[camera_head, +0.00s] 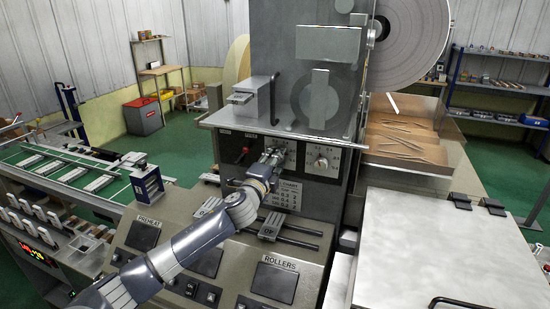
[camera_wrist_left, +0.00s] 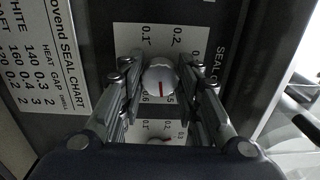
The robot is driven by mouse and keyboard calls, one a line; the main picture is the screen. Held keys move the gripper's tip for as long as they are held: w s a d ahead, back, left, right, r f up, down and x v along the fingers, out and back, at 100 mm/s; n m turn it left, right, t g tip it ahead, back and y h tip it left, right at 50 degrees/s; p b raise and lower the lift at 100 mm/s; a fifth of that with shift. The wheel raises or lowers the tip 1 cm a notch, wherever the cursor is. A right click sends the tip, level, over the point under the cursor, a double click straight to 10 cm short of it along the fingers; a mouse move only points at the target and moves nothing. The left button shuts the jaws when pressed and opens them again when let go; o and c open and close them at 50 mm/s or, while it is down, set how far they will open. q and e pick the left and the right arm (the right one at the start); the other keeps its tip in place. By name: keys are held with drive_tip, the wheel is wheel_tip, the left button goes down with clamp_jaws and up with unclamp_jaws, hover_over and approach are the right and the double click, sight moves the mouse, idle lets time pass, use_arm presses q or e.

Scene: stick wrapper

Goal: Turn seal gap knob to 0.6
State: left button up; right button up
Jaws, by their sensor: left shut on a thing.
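A round white knob (camera_wrist_left: 160,77) with a red line sits on a white dial plate (camera_wrist_left: 151,36) in the left wrist view. The plate's legible numbers include 0.1, 0.2, 0.5 and 0.6. The red line runs nearly up and down in that picture; I cannot tell which number it marks. My left gripper (camera_wrist_left: 160,82) is shut on this knob, one finger on each side. In the head view my left gripper (camera_head: 272,157) is at the machine's front panel and hides most of the knob and its plate. My right gripper is in neither view.
A second white knob (camera_head: 321,162) with its own dial is close on the right; it also shows in the wrist view (camera_wrist_left: 160,137). A red-tipped control (camera_head: 244,151) is to the left. The seal chart (camera_head: 287,194) is below. A sloped console (camera_head: 215,255) lies under my arm.

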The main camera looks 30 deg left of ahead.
use_arm(q)
drive_tip(key=shift+m+p, duration=0.5)
drive_tip(key=shift+m, duration=2.4)
drive_tip(key=o, duration=1.1)
drive_tip(key=shift+c, duration=0.2)
drive_tip(key=shift+s, duration=0.1)
drive_tip(key=v, duration=1.1)
drive_tip(key=shift+s, duration=0.4)
drive_tip(key=shift+d, duration=0.15)
